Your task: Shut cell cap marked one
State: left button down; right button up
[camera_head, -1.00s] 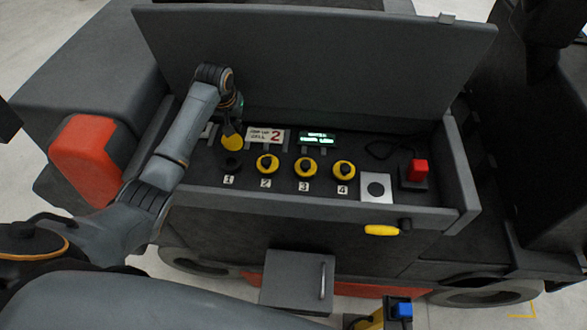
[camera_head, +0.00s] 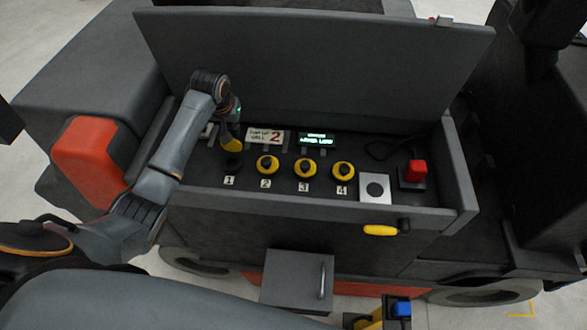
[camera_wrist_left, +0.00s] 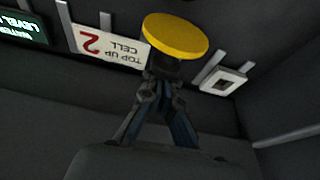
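My left gripper (camera_head: 234,122) is over the left end of the open battery box. In the left wrist view my left gripper (camera_wrist_left: 162,85) is shut on the dark knob of a round yellow cap (camera_wrist_left: 175,36). In the head view the yellow cap (camera_head: 229,145) hangs tilted just above the dark, open cell one (camera_head: 232,164). The cap looks apart from the opening. The label 1 (camera_head: 229,181) lies in front of that cell. My right gripper is not in view.
Yellow caps sit on cell two (camera_head: 267,164), cell three (camera_head: 305,168) and cell four (camera_head: 343,170). A "top up cell 2" sign (camera_head: 267,136) and a green-lit display (camera_head: 317,139) stand behind. The raised lid (camera_head: 320,60) and the front wall (camera_head: 310,205) bound the box.

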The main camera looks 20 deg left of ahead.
aim_at(233, 157)
pick_arm(q)
jog(key=s+f, duration=0.1)
jog(key=s+d, duration=0.1)
jog(key=s, duration=0.1)
jog(key=shift+f+g, duration=0.3)
jog(key=shift+f, duration=0.1)
jog(key=shift+s, duration=0.1)
jog(key=shift+s+r, duration=0.3)
jog(key=shift+s, duration=0.4)
jog(key=shift+s+d, duration=0.25)
jog(key=shift+s, duration=0.65)
jog(key=shift+s+d, duration=0.1)
jog(key=shift+s, duration=0.2)
jog(key=shift+s+f, duration=0.1)
jog(key=shift+f, duration=0.05)
